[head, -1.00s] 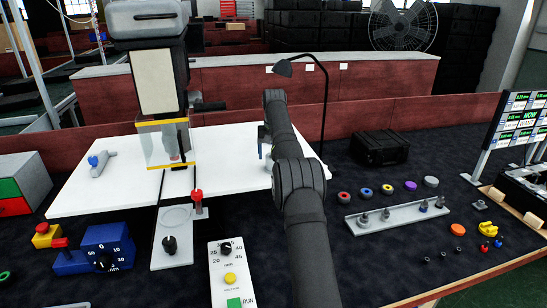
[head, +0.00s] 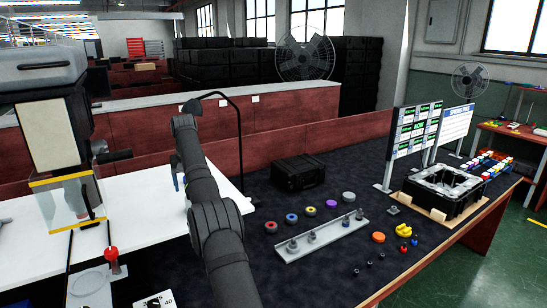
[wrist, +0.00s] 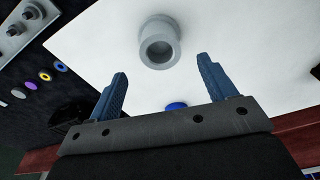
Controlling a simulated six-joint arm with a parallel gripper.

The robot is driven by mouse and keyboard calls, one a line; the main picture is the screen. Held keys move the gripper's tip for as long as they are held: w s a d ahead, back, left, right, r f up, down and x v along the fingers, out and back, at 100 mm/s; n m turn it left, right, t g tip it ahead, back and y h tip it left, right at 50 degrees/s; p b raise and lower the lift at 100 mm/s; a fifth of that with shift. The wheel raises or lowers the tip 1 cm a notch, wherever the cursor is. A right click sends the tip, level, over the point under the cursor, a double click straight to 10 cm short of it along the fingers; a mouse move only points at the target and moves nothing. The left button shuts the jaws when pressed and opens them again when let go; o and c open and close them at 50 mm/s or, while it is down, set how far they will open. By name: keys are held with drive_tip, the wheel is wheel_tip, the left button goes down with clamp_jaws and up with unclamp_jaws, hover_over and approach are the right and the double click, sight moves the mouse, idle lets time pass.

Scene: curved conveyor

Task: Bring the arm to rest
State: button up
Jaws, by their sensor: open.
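My gripper (wrist: 162,70) is open over the white table top, its two blue fingers apart with nothing between them. A grey hollow cylinder (wrist: 160,42) shows beyond the fingertips in the wrist view. A blue round piece (wrist: 176,106) is partly hidden behind the gripper's palm. In the head view my gripper is mostly hidden behind my arm; a little blue shows at its left, above the white table (head: 150,215).
A clear guarded station (head: 70,205) with a red knob (head: 112,254) stands left. Right on the dark bench are a black case (head: 298,172), coloured rings, a grey rack (head: 320,238), a black tray (head: 408,186) and display boards (head: 415,130). A black lamp (head: 240,130) rises behind my arm.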

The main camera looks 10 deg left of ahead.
drive_tip(key=f, duration=0.7)
drive_tip(key=shift+w+a, duration=0.25)
drive_tip(key=shift+w, duration=0.1)
drive_tip(key=shift+r, duration=1.85)
